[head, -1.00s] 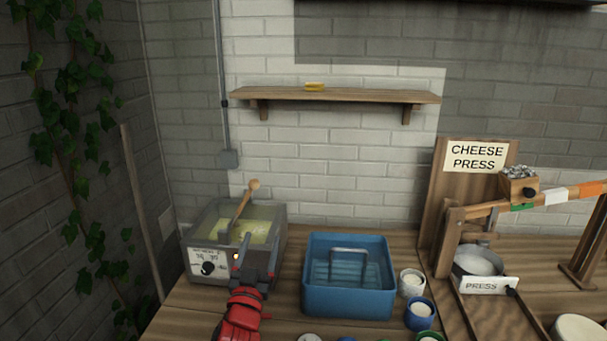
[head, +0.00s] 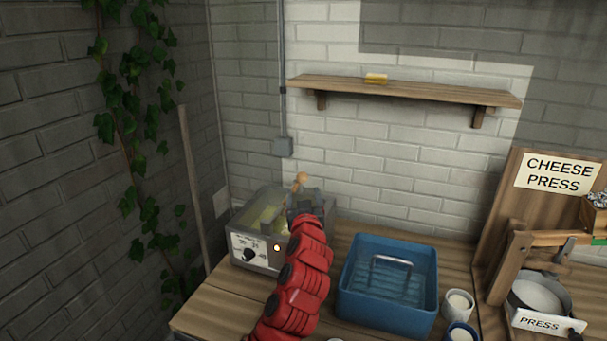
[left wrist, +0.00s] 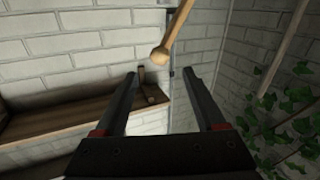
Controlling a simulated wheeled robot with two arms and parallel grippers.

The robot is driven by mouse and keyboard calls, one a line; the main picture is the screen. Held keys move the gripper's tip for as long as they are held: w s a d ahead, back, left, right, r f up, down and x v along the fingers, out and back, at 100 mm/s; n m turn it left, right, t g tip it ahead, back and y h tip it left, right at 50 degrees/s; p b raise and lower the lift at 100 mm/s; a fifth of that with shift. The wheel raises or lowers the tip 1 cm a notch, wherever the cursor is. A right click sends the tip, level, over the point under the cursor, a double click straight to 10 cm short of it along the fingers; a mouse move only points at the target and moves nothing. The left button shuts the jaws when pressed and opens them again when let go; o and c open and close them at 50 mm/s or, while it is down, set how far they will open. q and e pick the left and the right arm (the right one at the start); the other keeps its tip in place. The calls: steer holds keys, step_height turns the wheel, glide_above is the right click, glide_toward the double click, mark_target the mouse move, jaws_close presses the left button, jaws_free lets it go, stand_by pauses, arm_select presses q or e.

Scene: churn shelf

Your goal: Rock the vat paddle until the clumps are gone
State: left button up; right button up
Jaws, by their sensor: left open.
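The grey vat (head: 262,264) stands at the left end of the bench, with yellowish contents (head: 262,214). I cannot make out clumps. The wooden paddle (head: 301,178) shows only its knobbed top in the head view, above my left gripper (head: 304,196), which hides its lower part. In the left wrist view the paddle's knob (left wrist: 161,57) lies just beyond and between the two fingertips of my left gripper (left wrist: 160,74). The fingers are apart with nothing visible between them. My right gripper is not in view.
A blue tub (head: 385,310) with a metal handle stands right of the vat. White-filled cups (head: 456,304) and the cheese press (head: 555,172) are further right. A wall shelf (head: 410,91) is above. A pole (head: 193,180) leans at the left.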

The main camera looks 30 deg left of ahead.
mark_target(302, 180)
arm_select(q)
steer(key=p+x, duration=0.2)
steer(key=x, duration=0.8)
steer(key=shift+r, duration=0.1)
steer(key=shift+w+a+p, duration=0.15)
steer(key=shift+w+p, duration=0.05)
steer(key=shift+p, duration=0.1)
jaws_close()
stand_by(1.0)
